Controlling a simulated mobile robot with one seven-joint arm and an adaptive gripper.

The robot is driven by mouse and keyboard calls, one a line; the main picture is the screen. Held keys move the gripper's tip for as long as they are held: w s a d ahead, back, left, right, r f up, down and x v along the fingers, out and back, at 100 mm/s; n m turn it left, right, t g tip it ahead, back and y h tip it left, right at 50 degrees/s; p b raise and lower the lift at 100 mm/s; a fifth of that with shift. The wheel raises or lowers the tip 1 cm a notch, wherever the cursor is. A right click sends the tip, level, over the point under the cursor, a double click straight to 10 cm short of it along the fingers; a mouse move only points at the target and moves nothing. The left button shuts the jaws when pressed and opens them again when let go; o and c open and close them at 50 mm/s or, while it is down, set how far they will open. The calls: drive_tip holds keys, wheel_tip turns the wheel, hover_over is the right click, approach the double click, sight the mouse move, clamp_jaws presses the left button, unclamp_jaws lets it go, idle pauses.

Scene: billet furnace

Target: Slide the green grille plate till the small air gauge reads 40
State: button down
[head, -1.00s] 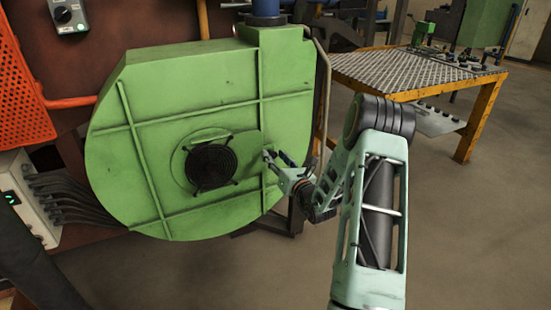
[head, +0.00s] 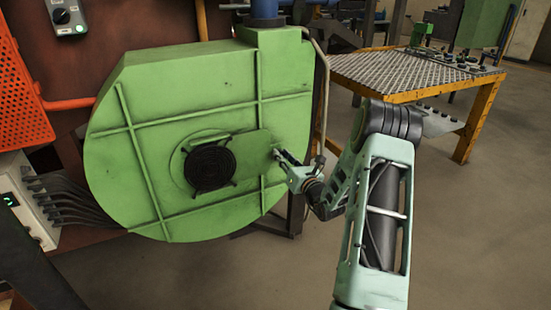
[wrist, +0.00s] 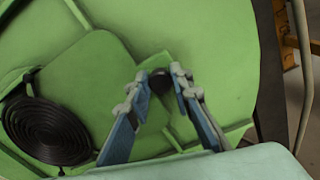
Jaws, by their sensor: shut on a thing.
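The green grille plate (head: 250,148) lies flat on the face of the big green fan housing (head: 285,100), to the right of the round black grille (head: 210,168). In the wrist view the plate (wrist: 92,75) reaches from the grille (wrist: 45,130) towards a dark knob (wrist: 160,82). My gripper (head: 276,153) is at the plate's right end. In the wrist view its fingers (wrist: 160,84) are shut on the knob, which is partly hidden between the tips. I cannot make out the small air gauge in either view.
A yellow-framed bench (head: 400,75) stands at the right behind my arm. A thin pipe (head: 323,100) runs down the housing's right side. An orange perforated guard (head: 22,95) and a white box (head: 25,205) are at the left. Floor at the right is open.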

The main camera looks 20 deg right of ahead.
drive_tip(key=shift+d, duration=0.2)
drive_tip(key=c, duration=1.7)
unclamp_jaws()
drive_tip(key=shift+s, duration=0.1)
drive_tip(key=s, duration=1.1)
drive_tip(key=shift+s+d, duration=0.2)
drive_tip(key=shift+s, duration=0.2)
drive_tip(key=shift+r, duration=0.1)
